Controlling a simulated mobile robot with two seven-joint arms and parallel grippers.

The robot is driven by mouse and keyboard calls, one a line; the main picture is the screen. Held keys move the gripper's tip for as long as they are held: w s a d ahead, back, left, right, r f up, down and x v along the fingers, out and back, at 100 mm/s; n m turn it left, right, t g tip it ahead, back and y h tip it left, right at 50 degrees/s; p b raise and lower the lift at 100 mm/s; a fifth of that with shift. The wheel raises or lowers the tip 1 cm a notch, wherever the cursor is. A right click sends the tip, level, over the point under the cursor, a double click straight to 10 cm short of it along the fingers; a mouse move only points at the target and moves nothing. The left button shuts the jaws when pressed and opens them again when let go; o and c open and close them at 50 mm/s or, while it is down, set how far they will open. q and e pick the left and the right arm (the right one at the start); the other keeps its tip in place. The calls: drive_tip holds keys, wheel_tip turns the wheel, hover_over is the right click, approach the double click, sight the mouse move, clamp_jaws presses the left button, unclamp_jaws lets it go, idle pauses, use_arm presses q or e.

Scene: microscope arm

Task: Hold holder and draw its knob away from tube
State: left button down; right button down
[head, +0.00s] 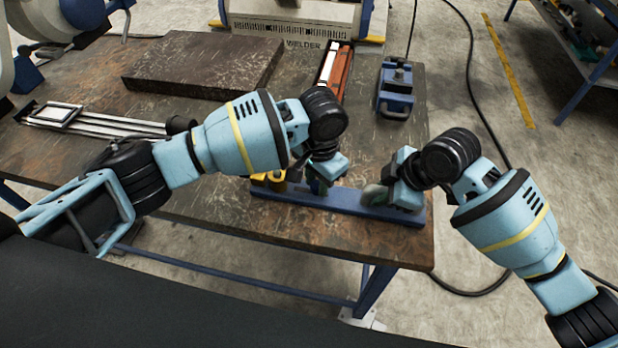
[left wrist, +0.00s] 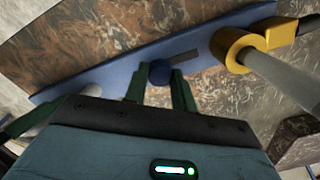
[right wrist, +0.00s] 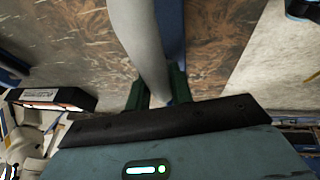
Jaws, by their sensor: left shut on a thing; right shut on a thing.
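The holder is a long blue bar (head: 305,196) lying along the table's front edge, with a yellow collar (left wrist: 232,46) at its left end in the head view. A grey tube (left wrist: 285,85) meets the yellow collar in the left wrist view. My left gripper (head: 318,187) is shut on a round blue knob (left wrist: 160,72), which stands apart from the collar. My right gripper (head: 382,195) is shut on the holder's curved grey part (right wrist: 140,40) near the other end. Its fingertips are partly hidden by that part.
The brown worktable (head: 200,210) carries a dark stone slab (head: 205,65), metal rails (head: 95,120), an orange and white long item (head: 337,68) and a blue device (head: 396,88). A welder (head: 290,25) stands behind. The table's front and right edges are close to the holder.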

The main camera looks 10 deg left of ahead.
use_arm(q)
drive_tip(key=shift+s+d, duration=0.1)
drive_tip(key=shift+d, duration=0.8)
use_arm(e)
drive_tip(key=shift+a+r, duration=0.1)
use_arm(q)
drive_tip(key=c, duration=1.1)
unclamp_jaws()
drive_tip(key=shift+a, duration=0.1)
wheel_tip(320, 180, up, 12)
drive_tip(key=shift+r, duration=0.1)
use_arm(e)
drive_tip(key=c, duration=1.1)
unclamp_jaws()
drive_tip(key=shift+c, duration=0.2)
